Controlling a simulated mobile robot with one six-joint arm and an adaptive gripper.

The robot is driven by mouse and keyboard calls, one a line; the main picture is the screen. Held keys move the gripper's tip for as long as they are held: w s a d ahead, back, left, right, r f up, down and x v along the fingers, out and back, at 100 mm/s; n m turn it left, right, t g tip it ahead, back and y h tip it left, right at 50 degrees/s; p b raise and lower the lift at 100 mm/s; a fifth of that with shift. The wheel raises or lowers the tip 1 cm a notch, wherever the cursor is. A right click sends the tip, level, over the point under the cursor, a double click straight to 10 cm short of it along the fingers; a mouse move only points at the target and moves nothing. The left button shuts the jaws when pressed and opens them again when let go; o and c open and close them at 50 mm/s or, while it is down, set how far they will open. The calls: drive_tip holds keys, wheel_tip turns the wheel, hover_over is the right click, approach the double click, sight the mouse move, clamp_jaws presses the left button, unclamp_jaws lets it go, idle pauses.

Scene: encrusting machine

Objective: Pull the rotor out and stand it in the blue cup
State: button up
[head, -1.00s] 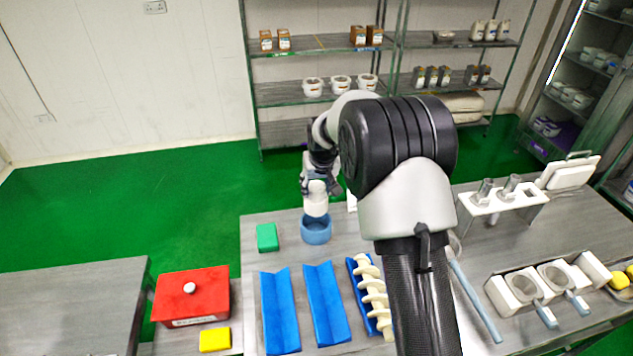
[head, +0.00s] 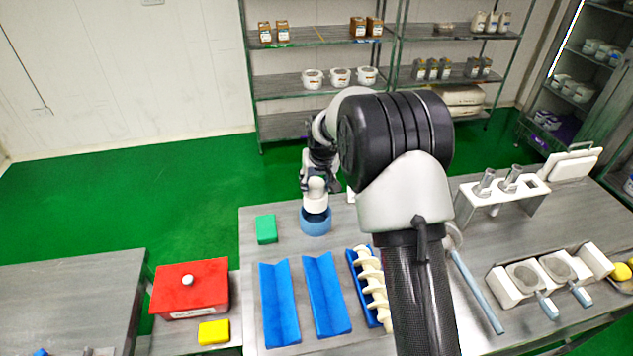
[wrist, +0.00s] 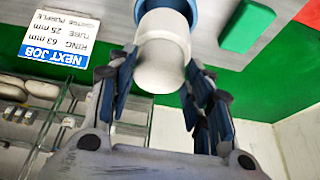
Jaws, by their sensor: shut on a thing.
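The rotor (head: 316,203) is a white cylinder, held roughly upright. My gripper (head: 315,186) is shut on its upper part. In the wrist view the rotor (wrist: 163,62) sits between the two fingers of my gripper (wrist: 160,88). The blue cup (head: 316,227) stands on the grey table directly below. The rotor's lower end overlaps the cup's mouth and appears to be inside its rim. How deep it reaches and whether it touches the bottom are hidden. Part of the cup (wrist: 193,8) shows behind the rotor in the wrist view.
A green block (head: 266,229) lies left of the cup. Blue V-shaped trays (head: 279,305) and a cream screw (head: 374,288) lie in front. A red box (head: 190,291) and a yellow block (head: 213,332) are at left. A white holder (head: 500,200) stands at right.

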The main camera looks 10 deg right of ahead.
sight(316, 202)
drive_tip(key=shift+f+b, duration=0.9)
drive_tip(key=shift+f, duration=0.6)
drive_tip(key=shift+f+b, duration=1.65)
drive_tip(key=shift+f, duration=0.95)
drive_tip(key=o, duration=1.4)
drive_tip(key=shift+o, duration=1)
